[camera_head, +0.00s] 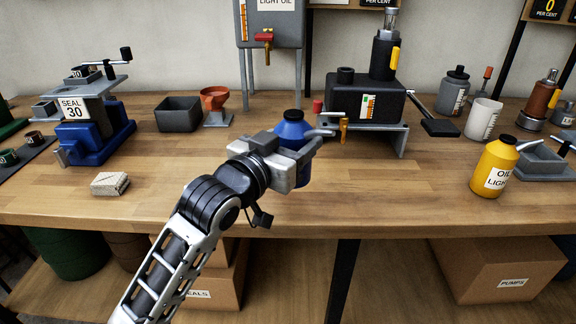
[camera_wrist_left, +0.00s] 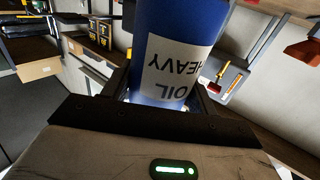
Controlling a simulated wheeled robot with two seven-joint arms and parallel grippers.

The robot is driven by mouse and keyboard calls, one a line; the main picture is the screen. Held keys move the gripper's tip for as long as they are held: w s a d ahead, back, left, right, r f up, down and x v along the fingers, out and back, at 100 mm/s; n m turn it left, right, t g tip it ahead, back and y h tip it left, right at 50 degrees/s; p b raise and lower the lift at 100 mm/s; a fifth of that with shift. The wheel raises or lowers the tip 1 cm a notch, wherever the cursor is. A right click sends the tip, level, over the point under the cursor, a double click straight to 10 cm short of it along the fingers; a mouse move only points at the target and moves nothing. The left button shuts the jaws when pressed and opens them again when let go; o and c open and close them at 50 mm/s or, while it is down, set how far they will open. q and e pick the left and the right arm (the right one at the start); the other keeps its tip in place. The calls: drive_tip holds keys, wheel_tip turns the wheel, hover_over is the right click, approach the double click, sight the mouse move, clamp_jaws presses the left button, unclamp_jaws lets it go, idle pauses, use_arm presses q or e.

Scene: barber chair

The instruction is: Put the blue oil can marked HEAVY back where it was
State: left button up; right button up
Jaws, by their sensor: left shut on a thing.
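The blue oil can (camera_head: 292,128) has a black cap and is held upright over the front middle of the wooden bench. My left gripper (camera_head: 303,156) is shut around its body, hiding part of it. I cannot tell whether the can's base touches the bench. In the left wrist view the blue can (camera_wrist_left: 165,95) shows its white label reading OIL HEAVY, upside down. My left gripper's fingers (camera_wrist_left: 165,98) are on both sides of it there. My right gripper is not in view.
A yellow OIL LIGHT can (camera_head: 495,168) stands at the right. A black machine (camera_head: 365,97) stands behind the gripper. A blue SEAL 30 press (camera_head: 92,125) and a folded cloth (camera_head: 110,184) are at the left. An orange funnel (camera_head: 214,98) stands behind. Bench to the right of the gripper is clear.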

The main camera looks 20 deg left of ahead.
use_arm(q)
drive_tip(key=shift+w+a+f, duration=0.25)
drive_tip(key=shift+w+f, duration=0.15)
drive_tip(key=shift+f, duration=0.15)
drive_tip(key=shift+w+a+f, duration=0.25)
drive_tip(key=shift+w+f, duration=0.15)
drive_tip(key=shift+f, duration=0.15)
drive_tip(key=shift+w+a+f+b, duration=0.1)
drive_tip(key=shift+f+b, duration=0.05)
drive_tip(key=shift+f, duration=0.8)
drive_tip(key=shift+w+a+f+b, duration=0.1)
drive_tip(key=shift+f+b, duration=0.05)
drive_tip(key=shift+f, duration=0.75)
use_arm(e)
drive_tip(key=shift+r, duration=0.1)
use_arm(q)
drive_tip(key=shift+f, duration=0.1)
drive_tip(key=o, duration=1.4)
drive_tip(key=shift+f, duration=0.1)
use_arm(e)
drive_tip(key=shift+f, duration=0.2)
use_arm(q)
drive_tip(key=shift+s, duration=0.15)
drive_tip(key=v, duration=1.1)
drive_tip(key=shift+s+a+b, duration=0.15)
drive_tip(key=shift+s+b, duration=0.15)
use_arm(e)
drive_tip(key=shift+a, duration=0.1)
